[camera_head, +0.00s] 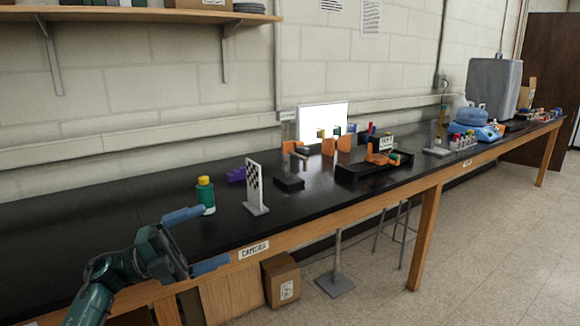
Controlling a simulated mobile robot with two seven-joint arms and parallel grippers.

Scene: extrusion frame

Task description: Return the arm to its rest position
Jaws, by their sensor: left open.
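My left gripper (199,240) comes in from the lower left on its teal arm. Its two blue-grey fingers are spread wide with nothing between them. The upper finger is close to a green and white bottle with a yellow cap (206,195) standing on the black bench; in this view I cannot tell whether they touch. The lower finger shows in front of the bench's wooden front edge. My right gripper is not in view.
The long black bench (120,222) runs to the far right. A checkerboard plate (255,188) stands right of the bottle, with a purple part (236,174) behind. Farther right are a post stand (289,182), black fixture (365,172) and white panel (322,118). The bench's left part is clear.

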